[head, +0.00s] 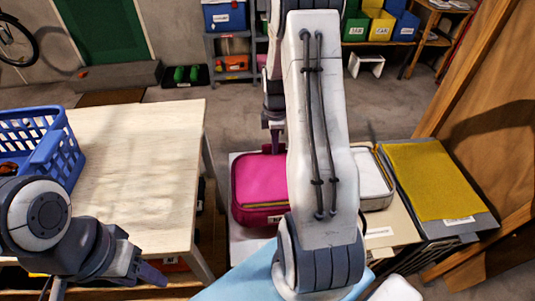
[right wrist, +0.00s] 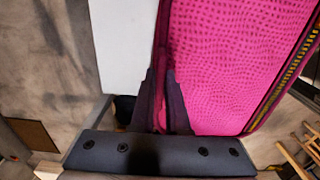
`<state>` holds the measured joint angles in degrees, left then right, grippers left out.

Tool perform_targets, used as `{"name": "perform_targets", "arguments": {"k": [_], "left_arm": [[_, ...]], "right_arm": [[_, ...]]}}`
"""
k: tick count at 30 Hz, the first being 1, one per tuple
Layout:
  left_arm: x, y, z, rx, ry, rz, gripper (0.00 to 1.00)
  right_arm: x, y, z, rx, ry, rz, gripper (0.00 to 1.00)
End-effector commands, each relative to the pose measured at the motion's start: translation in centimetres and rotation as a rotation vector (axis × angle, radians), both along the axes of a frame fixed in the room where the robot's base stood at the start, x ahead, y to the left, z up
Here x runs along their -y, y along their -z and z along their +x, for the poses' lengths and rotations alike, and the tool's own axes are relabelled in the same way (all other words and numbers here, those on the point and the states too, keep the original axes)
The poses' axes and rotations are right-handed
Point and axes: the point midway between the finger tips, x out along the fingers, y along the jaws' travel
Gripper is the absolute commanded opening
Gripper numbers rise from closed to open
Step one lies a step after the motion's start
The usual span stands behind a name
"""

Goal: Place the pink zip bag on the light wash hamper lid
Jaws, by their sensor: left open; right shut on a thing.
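The pink zip bag (head: 262,180) is right of the wooden table in the head view, above or on a pale surface (head: 238,245); contact is unclear. My right gripper (head: 275,148) comes down on its back edge, and my arm hides its right part. In the right wrist view the fingers (right wrist: 165,105) are shut on the edge of the pink bag (right wrist: 235,60), with a white surface (right wrist: 122,45) beside it. Labelled lids stand to the right, their text too small to read, so I cannot tell which is the light wash lid. My left gripper (head: 150,274) is open and empty at lower left.
A pale bag with a yellow zip (head: 372,180) sits just right of my arm. A yellow cloth (head: 430,180) lies on a dark grey lid further right. A blue basket (head: 45,145) stands on the wooden table (head: 140,150); most of the tabletop is clear.

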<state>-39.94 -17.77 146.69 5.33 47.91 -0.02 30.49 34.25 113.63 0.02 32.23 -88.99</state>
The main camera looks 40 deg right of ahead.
Motion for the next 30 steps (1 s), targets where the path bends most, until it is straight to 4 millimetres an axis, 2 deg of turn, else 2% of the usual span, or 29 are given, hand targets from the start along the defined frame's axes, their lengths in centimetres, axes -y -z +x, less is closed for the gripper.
{"name": "perform_targets", "arguments": {"k": [3, 7, 16, 29, 30], "left_arm": [[0.0, -0.2, 0.0, 0.000, 0.000, 0.000, 0.55], [0.0, -0.3, 0.0, 0.000, 0.000, 0.000, 0.55], [0.0, -0.5, 0.0, 0.000, 0.000, 0.000, 0.55], [0.0, -0.2, 0.0, 0.000, 0.000, 0.000, 0.55], [0.0, -0.3, 0.0, 0.000, 0.000, 0.000, 0.55]], "right_arm": [[-0.1, 1.1, 1.9, -0.002, -0.001, 0.001, 0.00], [-0.2, 1.8, 2.9, -0.001, -0.001, 0.001, 0.00], [-0.2, 5.5, 2.9, -0.003, 0.000, 0.002, 0.00], [-0.2, 6.2, 2.9, 0.000, 0.000, 0.000, 0.00], [-0.2, 6.1, 3.0, 0.000, 0.000, 0.000, 0.25]]}}
